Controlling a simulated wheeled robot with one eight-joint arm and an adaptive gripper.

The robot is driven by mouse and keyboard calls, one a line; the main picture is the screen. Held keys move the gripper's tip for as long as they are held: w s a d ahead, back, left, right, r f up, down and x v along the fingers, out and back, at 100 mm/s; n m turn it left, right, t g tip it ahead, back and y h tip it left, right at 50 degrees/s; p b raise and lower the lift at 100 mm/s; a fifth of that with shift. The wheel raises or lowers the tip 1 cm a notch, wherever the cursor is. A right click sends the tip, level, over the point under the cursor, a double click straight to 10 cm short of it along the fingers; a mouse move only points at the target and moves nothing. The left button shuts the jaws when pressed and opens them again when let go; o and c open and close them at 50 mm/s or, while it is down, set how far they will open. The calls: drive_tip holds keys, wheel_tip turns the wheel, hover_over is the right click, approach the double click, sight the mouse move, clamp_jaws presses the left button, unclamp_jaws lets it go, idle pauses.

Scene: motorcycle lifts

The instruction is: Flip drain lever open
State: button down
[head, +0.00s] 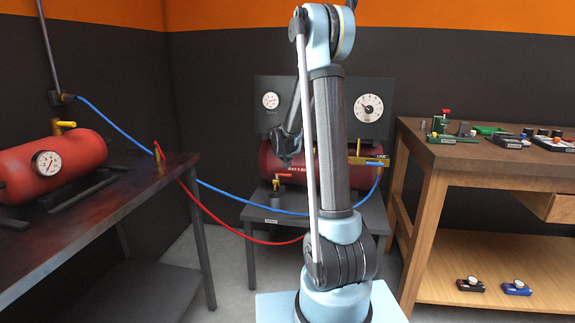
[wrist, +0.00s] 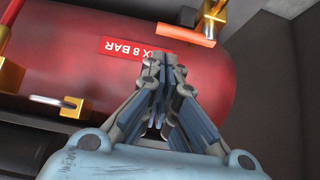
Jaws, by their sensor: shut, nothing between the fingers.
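The drain valve is a small brass fitting at the lower left of the red tank (head: 268,163), with a short red lever (head: 285,176) reaching sideways to the right. In the wrist view the red-orange lever (wrist: 186,35) lies at the top, beside its brass fitting (wrist: 213,18), and points left. My gripper (head: 287,157) is in front of the tank, a little above the lever in the head view. In the wrist view my gripper (wrist: 163,58) is shut and empty, its tips over the tank's red label and apart from the lever.
A dark cup (head: 275,201) stands below the drain valve. A yellow-handled line valve (head: 372,161) is at the tank's right. Red (head: 225,226) and blue (head: 110,122) hoses cross the left side. A wooden bench (head: 420,160) stands right, a dark bench (head: 110,215) left.

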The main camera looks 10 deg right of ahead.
sight(283, 175)
drive_tip(key=x, duration=0.7)
drive_tip(key=shift+f, duration=0.2)
drive_tip(key=shift+w+d, duration=0.1)
drive_tip(key=shift+d, duration=0.2)
